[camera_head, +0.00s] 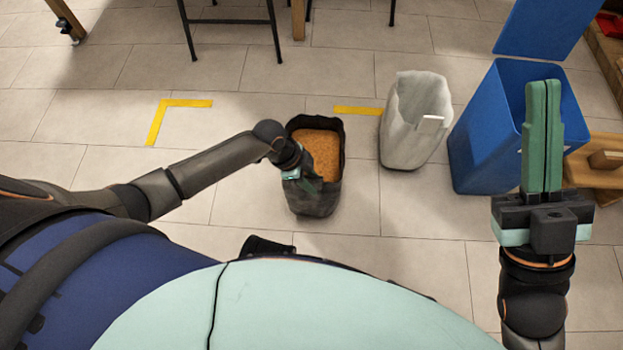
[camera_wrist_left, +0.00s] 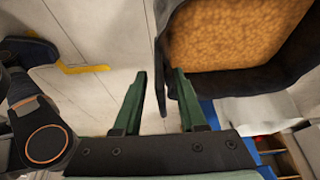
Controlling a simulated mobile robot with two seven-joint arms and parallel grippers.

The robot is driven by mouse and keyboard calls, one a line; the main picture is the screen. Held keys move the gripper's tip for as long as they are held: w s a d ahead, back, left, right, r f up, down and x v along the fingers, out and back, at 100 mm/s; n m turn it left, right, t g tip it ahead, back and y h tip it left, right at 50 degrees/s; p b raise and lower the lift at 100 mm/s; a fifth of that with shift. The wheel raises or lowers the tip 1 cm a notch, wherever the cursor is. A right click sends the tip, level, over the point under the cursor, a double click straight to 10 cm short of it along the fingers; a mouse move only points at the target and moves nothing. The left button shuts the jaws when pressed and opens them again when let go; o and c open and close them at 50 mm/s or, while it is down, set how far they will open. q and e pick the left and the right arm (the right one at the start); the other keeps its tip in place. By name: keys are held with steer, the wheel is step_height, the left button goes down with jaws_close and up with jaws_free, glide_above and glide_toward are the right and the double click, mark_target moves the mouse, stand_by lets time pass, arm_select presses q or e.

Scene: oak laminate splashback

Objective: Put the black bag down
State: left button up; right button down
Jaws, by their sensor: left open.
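The black bag (camera_head: 318,200), open at the top and full of orange-brown granules, appears to stand upright on the tiled floor. It also shows in the left wrist view (camera_wrist_left: 170,62), at the upper right. My left gripper (camera_head: 308,182) is at the near left side of the bag's rim. In the left wrist view its two green fingers (camera_wrist_left: 160,85) are apart, with one finger over the floor and the other close to the bag's wall. I cannot tell whether they touch it. My right gripper (camera_head: 543,85) is at the right, fingers together and empty, away from the bag.
A whitish bag (camera_head: 405,135) stands right of the black bag, and a blue bin (camera_head: 480,145) stands beyond it. Yellow floor marks (camera_head: 155,122) lie behind and left. Black legs of furniture (camera_head: 276,35) stand at the back. The floor left of the bag is clear.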

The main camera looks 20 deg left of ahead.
arm_select(q)
steer(key=p+v, duration=0.5)
steer(key=v, duration=0.5)
steer(key=w+d+r+n+t+h, duration=0.1)
steer(key=w+d+r+t+h, duration=0.2)
steer(key=r, duration=0.4)
steer(key=d+r+n+t, duration=0.2)
steer(key=r+t, duration=0.3)
steer(key=r, duration=0.2)
steer(key=w+d+r+n+t+h, duration=0.1)
steer(key=w+d+r+t+h, duration=0.2)
steer(key=r, duration=0.5)
steer(key=s+a+r+t+h, duration=0.1)
steer(key=s+r+t, duration=0.2)
steer(key=r, duration=0.5)
steer(key=s+a+r+m+t+h, duration=0.1)
steer(key=s+r+t+h, duration=0.1)
steer(key=s+r, duration=0.4)
steer(key=s+a+r+t+h, duration=0.2)
steer(key=s+r+t, duration=0.2)
steer(key=r, duration=0.6)
steer(key=shift+s+t, duration=0.3)
steer(key=shift+t, duration=0.1)
